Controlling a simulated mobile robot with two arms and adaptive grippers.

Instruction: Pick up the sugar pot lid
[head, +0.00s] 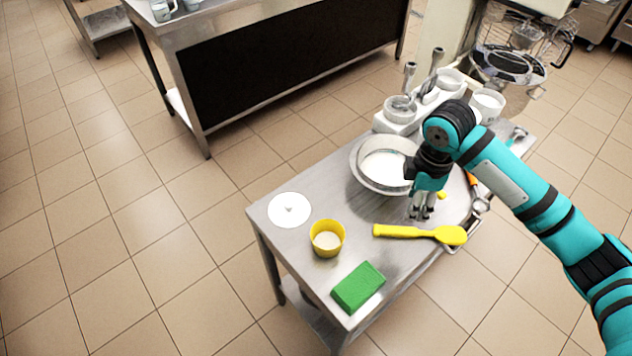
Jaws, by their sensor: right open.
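My right gripper (421,214) points down over the right half of the table, well to the right of the lid. Its fingers are open and I see nothing between them. A wide metal bowl (357,172) with white contents stands behind and left of the gripper, partly hidden by it. My left gripper is out of view.
A yellow cup (327,248) with pale contents stands right of the lid. A green block (358,287) lies near the front corner, and a yellow spoon (400,231) lies near the right gripper. White containers with utensils (398,122) fill the table's back. Bare tabletop surrounds the lid.

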